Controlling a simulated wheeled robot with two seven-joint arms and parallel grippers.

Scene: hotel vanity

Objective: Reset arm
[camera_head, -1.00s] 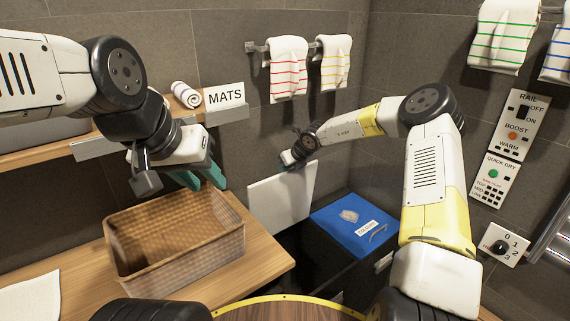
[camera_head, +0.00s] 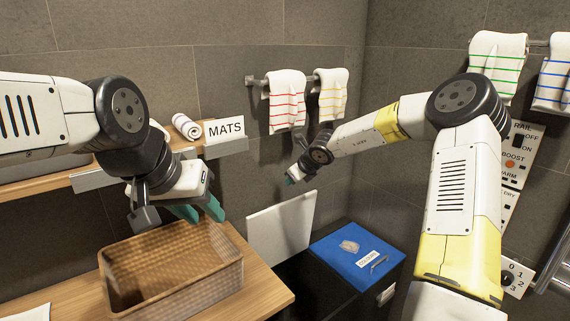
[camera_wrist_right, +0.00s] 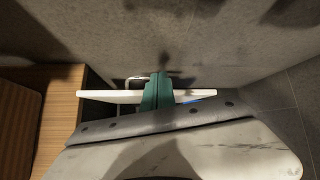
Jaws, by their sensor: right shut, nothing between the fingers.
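My left gripper (camera_head: 198,211) hangs above the back of the woven basket (camera_head: 175,290), its teal fingers apart and nothing seen between them. My right gripper (camera_head: 292,177) is small and partly turned away in the head view, just above the white panel (camera_head: 280,230) and in front of the grey wall. In the right wrist view its teal fingers (camera_wrist_right: 158,92) are together with nothing held. The white panel (camera_wrist_right: 108,96) shows behind them there. I cannot tell its distance from the fingertips.
The black bin with a blue lid (camera_head: 357,252) stands right of the panel. A shelf (camera_head: 50,184) holds a rolled towel (camera_head: 186,126) and a MATS sign (camera_head: 225,129). Striped towels (camera_head: 287,100) hang on the wall rail. A switch panel (camera_head: 517,150) is partly behind my right arm.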

